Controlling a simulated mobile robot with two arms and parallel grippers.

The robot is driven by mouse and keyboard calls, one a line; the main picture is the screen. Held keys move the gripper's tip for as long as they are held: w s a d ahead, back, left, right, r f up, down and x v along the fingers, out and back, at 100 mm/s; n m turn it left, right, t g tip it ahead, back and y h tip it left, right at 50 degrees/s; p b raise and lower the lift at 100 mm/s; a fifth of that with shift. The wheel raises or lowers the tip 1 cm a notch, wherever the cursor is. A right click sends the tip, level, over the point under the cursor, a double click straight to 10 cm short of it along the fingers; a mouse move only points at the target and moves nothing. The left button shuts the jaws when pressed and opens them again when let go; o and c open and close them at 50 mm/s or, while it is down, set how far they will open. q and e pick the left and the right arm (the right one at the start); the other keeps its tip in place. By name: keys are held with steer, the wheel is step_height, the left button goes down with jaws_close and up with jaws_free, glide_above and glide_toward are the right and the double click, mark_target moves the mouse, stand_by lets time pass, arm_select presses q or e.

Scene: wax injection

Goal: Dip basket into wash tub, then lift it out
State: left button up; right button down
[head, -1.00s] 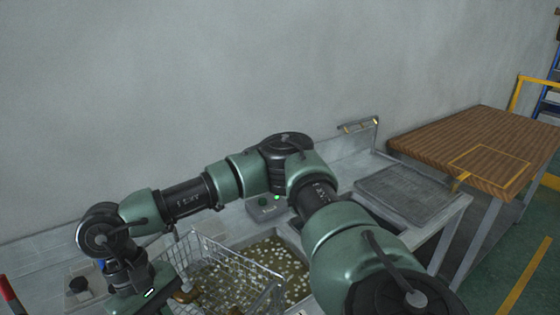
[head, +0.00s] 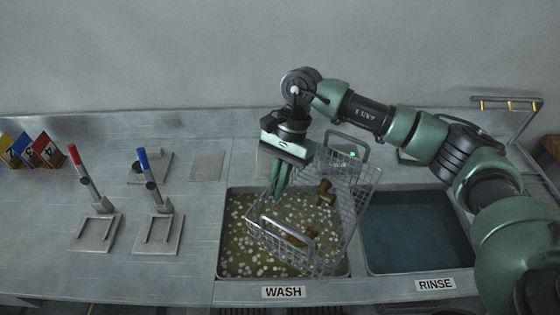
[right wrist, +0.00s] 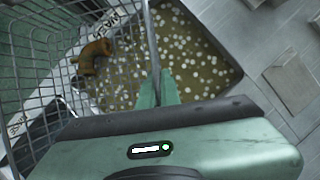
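The wire basket (head: 350,213) is over the wash tub (head: 232,273), with its right side overlapping the divider toward the rinse tub. It looks turned and somewhat tilted. Brown parts (head: 325,193) lie inside it; one shows in the right wrist view (right wrist: 95,55). My right gripper (head: 279,180) is at the basket's left side in the head view. In the right wrist view its fingers (right wrist: 157,92) are closed together on the basket's metal bar (right wrist: 152,40). The wash liquid is murky with pale floating bits. Whether the basket's bottom touches the liquid is unclear. My left gripper is out of view.
The rinse tub (head: 415,235) with dark blue liquid lies right of the wash tub. Left of it stand a red-topped tool (head: 88,178) and a blue-topped tool (head: 152,180) on metal plates. Coloured number markers (head: 30,150) stand at the far left. A rail (head: 507,103) rises at the back right.

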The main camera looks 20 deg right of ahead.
steer(key=w+d+f+m+t+p, duration=0.2)
steer(key=w+f+m+t+p, duration=0.15)
steer(key=w+m, duration=0.55)
step_height(320, 180, down, 12)
steer(key=s+m+b, duration=0.2)
steer(key=b, duration=0.9)
steer(key=shift+f+t+y, duration=0.25)
steer(key=shift+t+y, duration=0.1)
steer(key=shift+y, duration=0.05)
steer(key=shift+r, duration=0.1)
stand_by(5.0)
